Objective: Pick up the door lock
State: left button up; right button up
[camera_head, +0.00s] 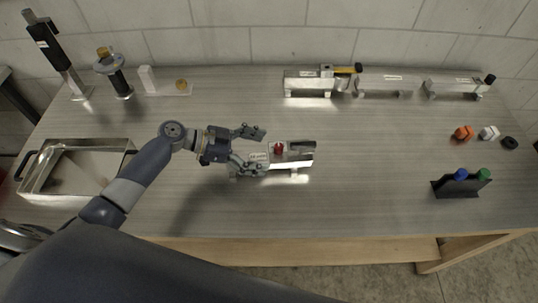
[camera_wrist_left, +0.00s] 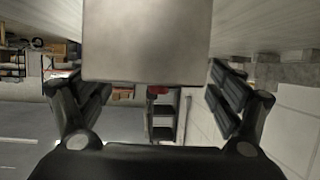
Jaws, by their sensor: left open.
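A small silver metal trailer part (camera_head: 292,158) with a red piece (camera_head: 278,149) on it stands on the workbench, near the middle. I cannot tell for sure which piece is the door lock. My left gripper (camera_head: 256,149) is open just left of this part. Its lower finger overlaps the part's left end, and I cannot tell whether they touch. In the left wrist view, a pale flat block (camera_wrist_left: 147,40) fills the upper middle, and the spread fingers (camera_wrist_left: 160,97) show to either side of it. My right gripper is not in view.
A metal tray (camera_head: 128,150) lies at the left of the grey bench (camera_head: 370,215). Several silver assemblies (camera_head: 384,84) line the back. Orange (camera_head: 464,132), white and black pieces lie at right, near a black holder (camera_head: 459,189) with blue and green tops. The front middle is clear.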

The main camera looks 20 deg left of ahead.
pick_arm(q)
jog(key=shift+p+x, duration=0.35)
jog(key=shift+x, duration=0.8)
jog(key=shift+d, duration=0.3)
jog(key=shift+w, duration=0.1)
jog(key=c, duration=1.7)
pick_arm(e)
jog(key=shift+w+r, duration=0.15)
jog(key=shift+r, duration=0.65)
pick_arm(q)
jog(key=shift+r, duration=0.2)
jog(key=shift+c, duration=0.2)
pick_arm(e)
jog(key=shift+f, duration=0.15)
